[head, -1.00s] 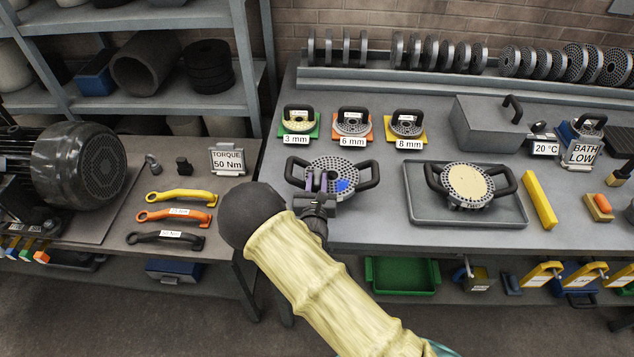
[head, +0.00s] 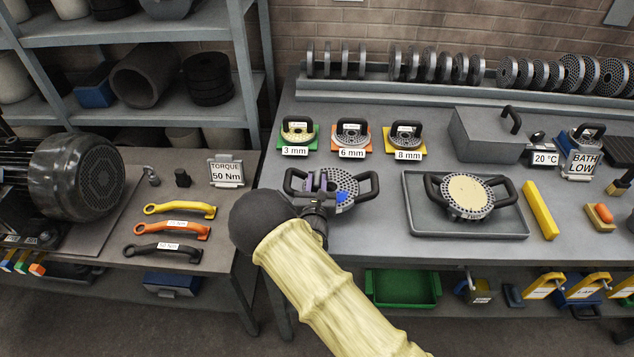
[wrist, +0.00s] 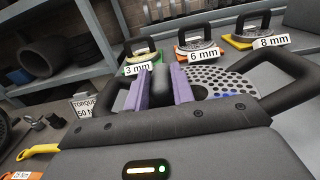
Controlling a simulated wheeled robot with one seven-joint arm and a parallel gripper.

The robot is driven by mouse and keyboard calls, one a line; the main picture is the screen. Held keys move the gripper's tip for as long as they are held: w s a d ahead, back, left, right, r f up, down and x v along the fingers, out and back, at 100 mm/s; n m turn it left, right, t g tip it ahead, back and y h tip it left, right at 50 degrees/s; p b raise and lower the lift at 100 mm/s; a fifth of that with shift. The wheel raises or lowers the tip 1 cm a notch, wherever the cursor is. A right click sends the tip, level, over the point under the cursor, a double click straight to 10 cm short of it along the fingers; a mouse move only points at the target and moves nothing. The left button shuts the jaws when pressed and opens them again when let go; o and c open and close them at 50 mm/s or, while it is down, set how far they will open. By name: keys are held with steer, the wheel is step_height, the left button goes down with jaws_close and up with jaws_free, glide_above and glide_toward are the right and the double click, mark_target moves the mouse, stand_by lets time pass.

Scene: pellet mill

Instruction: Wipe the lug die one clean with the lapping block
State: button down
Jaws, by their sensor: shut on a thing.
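Lug die one, as I take it, is the perforated grey disc (head: 346,182) with two black side handles, on the bench left of the tray. A blue patch (head: 343,197) lies on its front face. It also shows in the wrist view (wrist: 232,78), partly hidden behind my gripper. My gripper (head: 317,182) is over the left part of the die, its purple fingers shut on a dark grey, rounded piece (wrist: 158,80), which I take to be the lapping block. Its underside is hidden, so I cannot tell whether it touches the die.
A tray (head: 415,222) to the right holds another two-handled die (head: 468,192) with a cream face. A yellow bar (head: 539,209) and an orange-topped block (head: 601,216) lie beyond it. Three small dies on coloured plates, including the 6 mm one (head: 351,137), stand behind.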

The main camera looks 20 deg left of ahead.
steer(key=shift+a+p+v, duration=0.1)
steer(key=shift+p+v, duration=0.15)
steer(key=shift+v, duration=0.85)
steer(key=shift+a+p+v, duration=0.15)
steer(key=shift+p+v, duration=0.05)
steer(key=shift+v, duration=0.85)
steer(key=shift+w+a, duration=0.2)
steer(key=shift+w, duration=0.45)
steer(key=shift+r, duration=0.15)
